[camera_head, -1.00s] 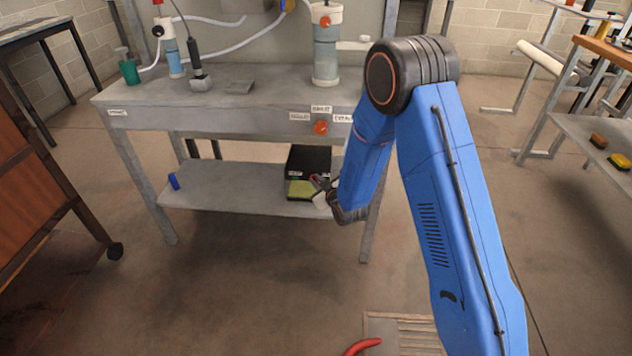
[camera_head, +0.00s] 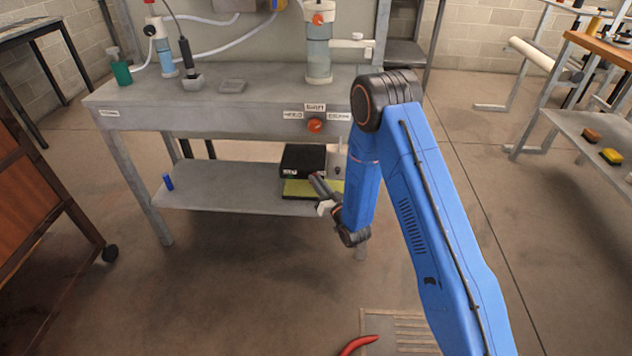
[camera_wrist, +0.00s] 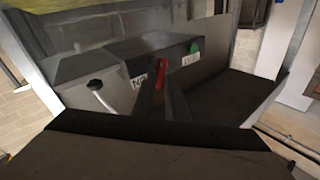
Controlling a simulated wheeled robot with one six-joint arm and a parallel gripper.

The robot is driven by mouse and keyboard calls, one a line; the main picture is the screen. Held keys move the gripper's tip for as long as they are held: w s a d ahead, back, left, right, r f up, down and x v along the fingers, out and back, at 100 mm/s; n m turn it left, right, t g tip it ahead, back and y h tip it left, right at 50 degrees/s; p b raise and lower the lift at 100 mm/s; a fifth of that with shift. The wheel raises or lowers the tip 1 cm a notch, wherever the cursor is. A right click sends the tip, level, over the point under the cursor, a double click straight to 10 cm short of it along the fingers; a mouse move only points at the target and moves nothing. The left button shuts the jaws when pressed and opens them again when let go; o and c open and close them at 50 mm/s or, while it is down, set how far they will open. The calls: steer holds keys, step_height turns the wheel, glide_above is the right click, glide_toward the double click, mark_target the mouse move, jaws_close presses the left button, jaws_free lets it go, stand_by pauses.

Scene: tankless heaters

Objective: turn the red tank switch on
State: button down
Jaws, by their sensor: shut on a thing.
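The red switch (camera_wrist: 161,75) shows in the wrist view as a small red piece between my fingertips. It sits on a grey panel, with a green knob (camera_wrist: 194,48) to its right and a black knob (camera_wrist: 94,84) to its left. My gripper (camera_wrist: 160,88) is shut on the red switch. In the head view my gripper (camera_head: 318,186) reaches in over the lower shelf, in front of a black-topped box (camera_head: 303,158). The red switch cannot be made out in the head view. Labels beside the switch are partly hidden by my fingers.
The grey bench (camera_head: 230,118) stands above the lower shelf (camera_head: 225,192). An orange knob (camera_head: 315,125) with labels is on its front edge. A blue item (camera_head: 168,182) lies at the shelf's left end. The floor in front is mostly clear, with a red curved object (camera_head: 358,345) nearby.

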steer(key=shift+d+f+m+t, duration=0.1)
steer(key=shift+f+m+t, duration=0.1)
steer(key=shift+m+t, duration=0.25)
stand_by(0.3)
steer(key=c, duration=2)
jaws_free()
steer(key=shift+c, duration=0.2)
